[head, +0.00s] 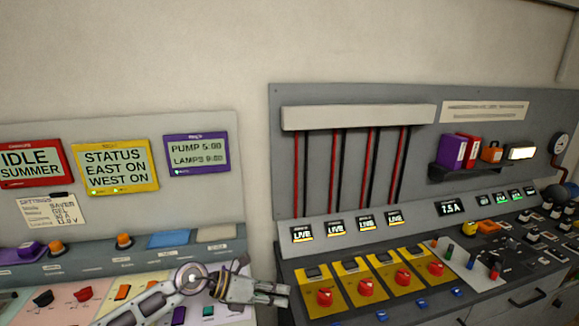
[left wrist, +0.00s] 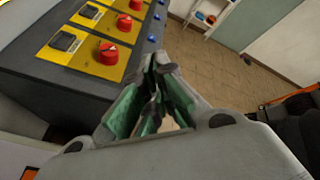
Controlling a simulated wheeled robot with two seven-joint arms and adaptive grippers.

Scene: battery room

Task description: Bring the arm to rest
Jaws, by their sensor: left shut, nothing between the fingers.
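My left arm comes in from the lower left in the head view, over the left console. My left gripper (head: 275,293) points to the right, near the gap between the left console and the right console. Its fingers are shut and hold nothing. In the left wrist view the closed fingers (left wrist: 157,95) show beside the yellow panels with red knobs, above the floor. They look apart from the console. My right gripper is in neither view.
The right console carries yellow panels (head: 387,281) with red knobs (head: 325,297) and small displays reading LIVE (head: 335,229). The left console has coloured switches and an orange button (head: 124,240). Three screens hang above it, one a yellow status screen (head: 115,167). Tiled floor (left wrist: 205,75) shows beyond the fingers.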

